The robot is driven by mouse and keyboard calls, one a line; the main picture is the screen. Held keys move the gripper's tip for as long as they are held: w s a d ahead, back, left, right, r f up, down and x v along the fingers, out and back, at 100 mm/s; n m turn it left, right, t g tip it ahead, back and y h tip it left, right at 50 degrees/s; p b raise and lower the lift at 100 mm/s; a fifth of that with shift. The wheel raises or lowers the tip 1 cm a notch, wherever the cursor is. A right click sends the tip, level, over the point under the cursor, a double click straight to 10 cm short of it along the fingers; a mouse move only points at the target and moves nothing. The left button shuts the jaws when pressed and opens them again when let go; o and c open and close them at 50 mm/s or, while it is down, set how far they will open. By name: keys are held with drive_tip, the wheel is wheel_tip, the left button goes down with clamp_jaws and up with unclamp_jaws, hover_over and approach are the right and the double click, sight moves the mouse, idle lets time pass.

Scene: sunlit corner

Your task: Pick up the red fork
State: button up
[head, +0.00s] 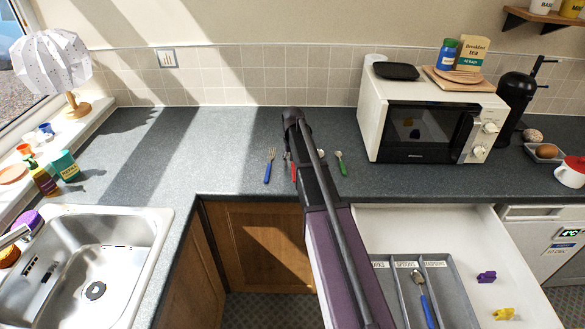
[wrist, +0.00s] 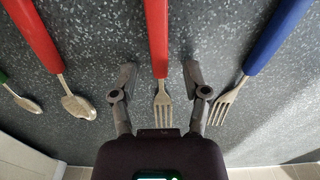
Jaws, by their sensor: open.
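The red fork (wrist: 157,40) lies on the dark counter, its metal tines towards my gripper's palm in the wrist view. My gripper (wrist: 160,75) is open, with one finger on each side of the fork's neck and a gap on both sides. I cannot tell how far the fingertips are above the counter. In the head view a bit of red handle (head: 293,172) shows beside my arm, which hides most of the fork and my fingers.
A blue-handled fork (wrist: 277,35) lies on one side, and a red-handled spoon (wrist: 35,38) on the other. A green-handled spoon (head: 341,165) lies farther right. An open drawer (head: 465,225) holds a grey cutlery tray (head: 447,263). A microwave (head: 425,115) and sink (head: 90,250) flank the area.

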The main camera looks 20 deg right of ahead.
drive_tip(key=shift+c, duration=0.2)
idle(0.3)
clamp_jaws()
drive_tip(key=shift+r, duration=0.1)
wheel_tip(320, 180, up, 2)
drive_tip(key=p, duration=0.2)
drive_tip(key=shift+r+p, duration=0.25)
drive_tip(key=shift+p, duration=0.15)
drive_tip(key=s, duration=0.5)
drive_tip(key=s+d+r+p, duration=0.1)
drive_tip(key=s, duration=0.4)
drive_tip(key=s+d+r+p, duration=0.1)
drive_tip(key=s, duration=0.5)
drive_tip(key=shift+r, duration=0.15)
drive_tip(key=shift+w, duration=0.1)
